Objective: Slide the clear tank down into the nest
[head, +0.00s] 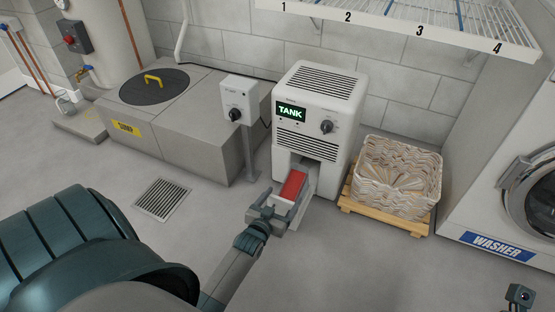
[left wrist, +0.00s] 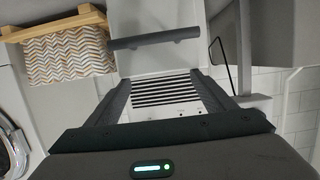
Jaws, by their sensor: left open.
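A white machine (head: 318,115) with a lit TANK display (head: 291,111) has an open bay low in its front. A pale piece with a red face (head: 292,184) sits at the bay mouth. I cannot tell whether it is the clear tank, and no nest is clearly visible. My left gripper (head: 276,205) is open at the near side of the red face. In the left wrist view, a dark bar handle (left wrist: 155,38) lies beyond and between the spread fingers (left wrist: 165,92), with a visible gap. A dark part at the lower right (head: 521,295) may be my right gripper.
A woven basket (head: 398,180) on a wooden pallet (head: 362,207) stands close right of the machine. A washer (head: 510,205) is farther right. A switch box on a post (head: 239,100) and a sump block (head: 190,130) stand left. A wire shelf (head: 410,28) overhangs behind. A floor grate (head: 162,199) lies left.

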